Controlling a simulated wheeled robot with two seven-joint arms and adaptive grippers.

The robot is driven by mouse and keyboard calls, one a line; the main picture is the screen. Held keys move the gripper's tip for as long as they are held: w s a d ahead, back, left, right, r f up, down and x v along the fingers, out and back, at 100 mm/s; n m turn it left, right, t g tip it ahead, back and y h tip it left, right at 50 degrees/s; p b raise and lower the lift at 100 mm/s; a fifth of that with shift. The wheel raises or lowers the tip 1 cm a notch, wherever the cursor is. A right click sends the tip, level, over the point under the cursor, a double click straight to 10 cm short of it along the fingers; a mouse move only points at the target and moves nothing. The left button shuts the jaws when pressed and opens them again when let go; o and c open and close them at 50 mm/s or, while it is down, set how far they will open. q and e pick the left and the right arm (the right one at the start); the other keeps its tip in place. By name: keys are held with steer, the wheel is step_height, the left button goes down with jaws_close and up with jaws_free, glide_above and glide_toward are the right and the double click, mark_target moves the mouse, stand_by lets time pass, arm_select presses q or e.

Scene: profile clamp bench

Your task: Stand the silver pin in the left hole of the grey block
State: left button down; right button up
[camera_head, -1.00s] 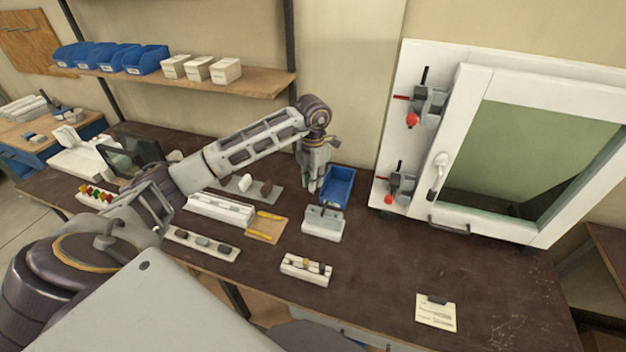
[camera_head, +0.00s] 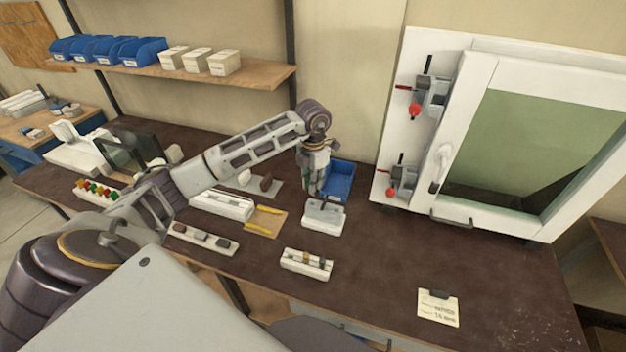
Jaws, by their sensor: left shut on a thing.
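My left gripper (camera_head: 313,190) points down just behind a small block fixture with a grey upper part and a pale base (camera_head: 323,217), beside the blue bin. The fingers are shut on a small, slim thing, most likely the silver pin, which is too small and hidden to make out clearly. I cannot tell whether it touches the fixture; its holes cannot be made out. A pale rack (camera_head: 306,266) with several small dark and gold pieces stands nearer. My right gripper is not in view.
A blue bin (camera_head: 341,183) stands right behind the gripper. A tan board with yellow-handled tools (camera_head: 264,222) and a pale tray (camera_head: 203,240) lie left. A white framed door with red-tipped clamps (camera_head: 415,110) stands right. The front right bench is clear, apart from a note card (camera_head: 438,308).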

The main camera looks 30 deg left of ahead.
mark_target(313, 195)
arm_select(q)
steer(key=shift+f+b, duration=0.75)
steer(key=shift+f, duration=0.5)
stand_by(1.0)
steer(key=shift+f+b, duration=0.65)
steer(key=shift+b, duration=0.05)
stand_by(0.5)
steer(key=shift+f+b, duration=1.2)
steer(key=shift+f, duration=0.55)
stand_by(0.3)
